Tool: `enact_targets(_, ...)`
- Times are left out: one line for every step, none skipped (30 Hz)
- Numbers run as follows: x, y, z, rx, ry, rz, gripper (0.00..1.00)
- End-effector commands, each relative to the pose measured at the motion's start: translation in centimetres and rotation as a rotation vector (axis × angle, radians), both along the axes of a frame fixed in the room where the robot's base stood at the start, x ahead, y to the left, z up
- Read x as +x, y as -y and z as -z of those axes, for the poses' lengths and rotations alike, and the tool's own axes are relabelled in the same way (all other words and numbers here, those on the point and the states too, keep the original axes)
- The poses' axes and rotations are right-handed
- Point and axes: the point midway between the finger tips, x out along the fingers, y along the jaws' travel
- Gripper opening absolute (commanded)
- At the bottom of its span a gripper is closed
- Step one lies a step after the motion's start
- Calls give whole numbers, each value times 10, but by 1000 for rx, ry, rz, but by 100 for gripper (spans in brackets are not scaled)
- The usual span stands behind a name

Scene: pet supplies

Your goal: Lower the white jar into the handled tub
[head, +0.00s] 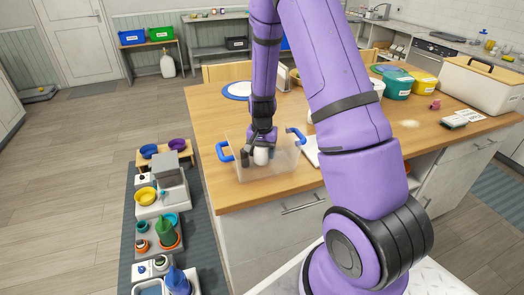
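The handled tub (281,166) is a clear box with blue handles at its left and right ends. It stands on the wooden table near its front left corner. My gripper (260,148) points down at the tub from above. The white jar (261,157) is directly below my gripper, within the tub's outline. A dark object (245,158) is just left of the jar, also within the tub's outline. My fingers are small and partly hidden, so I cannot tell whether they grip the jar. I cannot tell whether the jar touches the tub's floor.
A blue-rimmed plate (237,91) lies behind the tub. A white item (311,150) lies right of it, partly behind my arm. Teal (397,84) and yellow (424,82) tubs and a large cream bin (478,84) stand at the back right. Low stands with bowls line the left floor.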

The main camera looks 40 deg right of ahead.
Motion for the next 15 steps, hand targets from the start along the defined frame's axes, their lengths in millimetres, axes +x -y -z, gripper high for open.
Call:
enact_targets(0,0,1,0,0,0,37)
enact_targets(0,0,1,0,0,0,37)
enact_targets(0,0,2,0,0,0,37)
enact_targets(0,0,2,0,0,0,37)
enact_targets(0,0,3,0,0,0,37)
enact_targets(0,0,3,0,0,0,37)
enact_targets(0,0,3,0,0,0,37)
enact_targets(0,0,4,0,0,0,37)
enact_targets(0,0,4,0,0,0,37)
enact_targets(0,0,5,0,0,0,37)
enact_targets(0,0,5,0,0,0,37)
enact_targets(0,0,6,0,0,0,37)
enact_targets(0,0,6,-1,1,0,37)
enact_targets(0,0,6,-1,1,0,37)
enact_targets(0,0,7,-1,1,0,37)
